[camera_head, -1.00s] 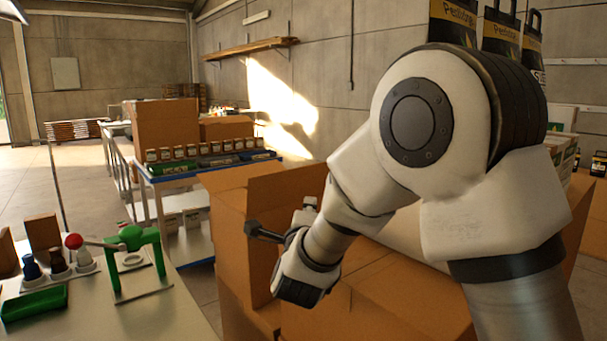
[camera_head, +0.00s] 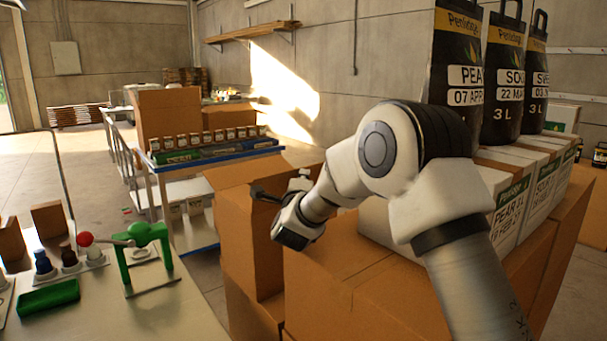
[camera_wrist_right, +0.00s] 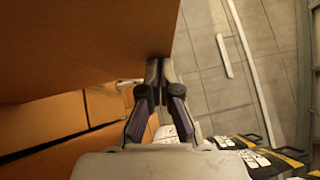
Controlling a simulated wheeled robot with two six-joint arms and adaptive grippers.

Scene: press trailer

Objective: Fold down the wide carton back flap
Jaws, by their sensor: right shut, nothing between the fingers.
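A brown cardboard carton (camera_head: 246,240) stands left of my right arm in the head view. A flap panel (camera_head: 238,174) shows at its upper edge; my arm hides part of the carton, and I cannot tell exactly how each flap lies. In the right wrist view my right gripper (camera_wrist_right: 159,72) is shut and empty. Its tips are close beside the edge of a large brown cardboard panel (camera_wrist_right: 85,45); touching or apart I cannot tell. My left gripper is not in view.
White labelled boxes (camera_head: 508,195) and black pouches (camera_head: 506,85) stand at the right on brown cartons (camera_head: 375,290). A bench with a green press (camera_head: 147,240) is at the left. A cart with jars (camera_head: 210,140) stands behind. Open floor lies at the far left.

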